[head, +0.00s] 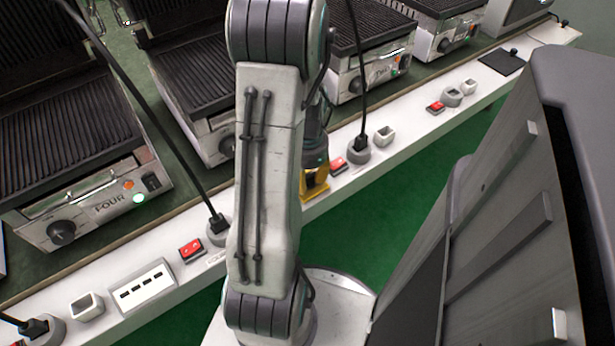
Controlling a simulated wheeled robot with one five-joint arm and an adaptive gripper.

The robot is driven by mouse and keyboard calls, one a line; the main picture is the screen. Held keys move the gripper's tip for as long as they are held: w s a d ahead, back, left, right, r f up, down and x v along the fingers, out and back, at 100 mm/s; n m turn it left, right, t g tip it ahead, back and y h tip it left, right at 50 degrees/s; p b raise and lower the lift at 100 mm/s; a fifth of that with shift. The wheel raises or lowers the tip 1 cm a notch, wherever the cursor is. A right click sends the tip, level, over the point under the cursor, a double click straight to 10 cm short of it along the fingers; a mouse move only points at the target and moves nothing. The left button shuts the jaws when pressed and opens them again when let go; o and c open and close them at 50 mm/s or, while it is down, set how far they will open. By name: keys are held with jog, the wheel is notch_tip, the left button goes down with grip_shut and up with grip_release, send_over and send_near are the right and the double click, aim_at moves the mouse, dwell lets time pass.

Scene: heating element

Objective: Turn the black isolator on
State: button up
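My arm rises through the middle of the head view. My gripper (315,182), with yellow parts, is partly hidden behind the arm and sits over the white ledge, close to a red rocker switch (337,166). I cannot tell whether it touches the switch or whether its fingers are open. No switch in view is clearly a black isolator. A flat black plate (502,62) lies on the ledge at the upper right, well away from my gripper; I cannot tell whether it is the isolator.
The white ledge (125,310) carries more red switches (191,250) (435,107), sockets with black plugs (358,150) and cables. Ribbed grills, one marked FOUR (95,205), stand behind it. A grey cabinet-like structure (500,220) fills the right. Green floor (400,190) shows between.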

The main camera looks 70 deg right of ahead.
jog(key=o, duration=0.4)
jog(key=shift+c, duration=0.2)
jog(key=shift+r, duration=0.1)
notch_tip(320, 180, up, 12)
dwell(0.4)
dwell(0.6)
